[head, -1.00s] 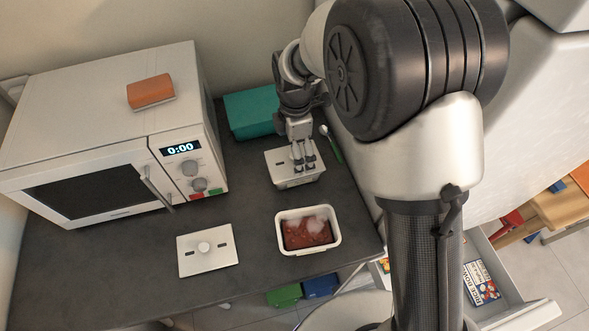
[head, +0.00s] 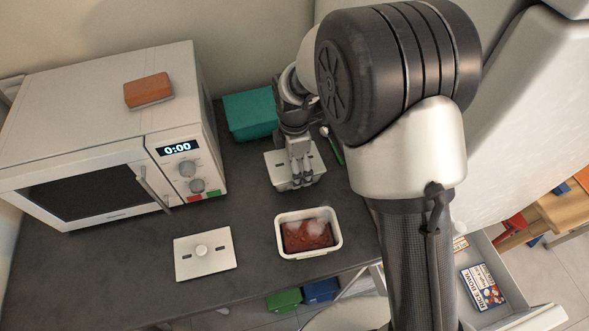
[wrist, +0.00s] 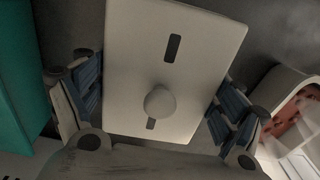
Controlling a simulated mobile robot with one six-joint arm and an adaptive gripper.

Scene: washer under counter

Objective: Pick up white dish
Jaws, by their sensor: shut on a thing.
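A white lidded dish (head: 277,168) stands on the dark counter beside the teal box. My gripper (head: 302,176) is down at it and hides part of its lid in the head view. In the wrist view the flat lid (wrist: 195,65) has a round knob and two dark slots. My gripper's (wrist: 158,98) two blue-padded fingers lie on opposite sides of the dish, shut on it. I cannot tell whether the dish is lifted. A second white dish (head: 338,240), open with red food inside, stands in front of it; its edge shows in the wrist view (wrist: 272,84).
A white microwave (head: 100,140) with an orange sponge-like block (head: 148,90) on top stands left. A loose white lid (head: 204,262) lies in front of it. The teal box (head: 249,113) is close behind the gripped dish. Bare counter lies between microwave and dishes.

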